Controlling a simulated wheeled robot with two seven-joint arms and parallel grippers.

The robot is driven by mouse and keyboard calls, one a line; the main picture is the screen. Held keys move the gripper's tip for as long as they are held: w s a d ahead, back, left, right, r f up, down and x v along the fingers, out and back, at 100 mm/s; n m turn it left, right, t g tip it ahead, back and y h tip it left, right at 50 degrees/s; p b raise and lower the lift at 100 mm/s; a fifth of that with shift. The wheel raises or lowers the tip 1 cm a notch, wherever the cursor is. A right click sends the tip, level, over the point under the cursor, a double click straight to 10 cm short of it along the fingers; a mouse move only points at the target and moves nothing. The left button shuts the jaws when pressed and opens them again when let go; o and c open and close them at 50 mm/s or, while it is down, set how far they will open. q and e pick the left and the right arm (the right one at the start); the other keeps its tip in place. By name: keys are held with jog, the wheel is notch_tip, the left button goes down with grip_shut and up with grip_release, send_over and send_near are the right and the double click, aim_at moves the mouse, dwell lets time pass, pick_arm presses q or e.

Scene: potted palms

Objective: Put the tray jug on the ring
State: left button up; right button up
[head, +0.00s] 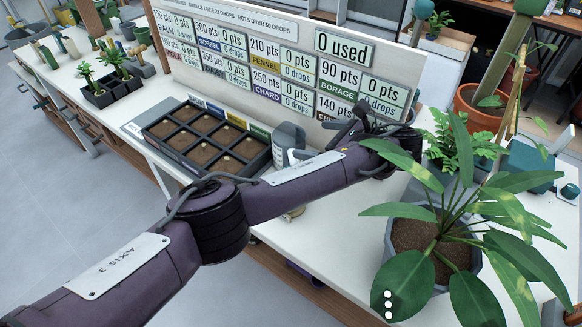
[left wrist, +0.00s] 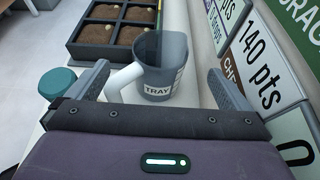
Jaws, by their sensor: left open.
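The tray jug (head: 288,138) is a grey, see-through jug with a white handle, upright on the white bench beside the seed tray. In the left wrist view the jug (left wrist: 173,62) shows its TRAY label, with the handle towards me. My left gripper (head: 347,132) is to the right of the jug in the head view, partly hidden by its own wrist. In the left wrist view its open fingers (left wrist: 159,70) stand either side of the handle's line, holding nothing. I cannot make out the ring; my left arm covers part of the bench. My right gripper is out of view.
A black seed tray (head: 205,140) with soil cells lies left of the jug. A score board (head: 290,60) stands behind it. A large leafy potted plant (head: 430,245) fills the right front. A teal-capped object (left wrist: 57,84) is left of the gripper.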

aim_at(277, 135)
pick_arm(q)
jog(key=p+x, duration=0.1)
jog(key=x, duration=0.7)
jog(key=shift+f+p, duration=0.2)
jog(key=shift+p, duration=0.15)
jog(key=shift+d, duration=0.1)
jog(key=shift+c, duration=0.4)
jog(key=c, duration=1.1)
jog(key=shift+r, duration=0.15)
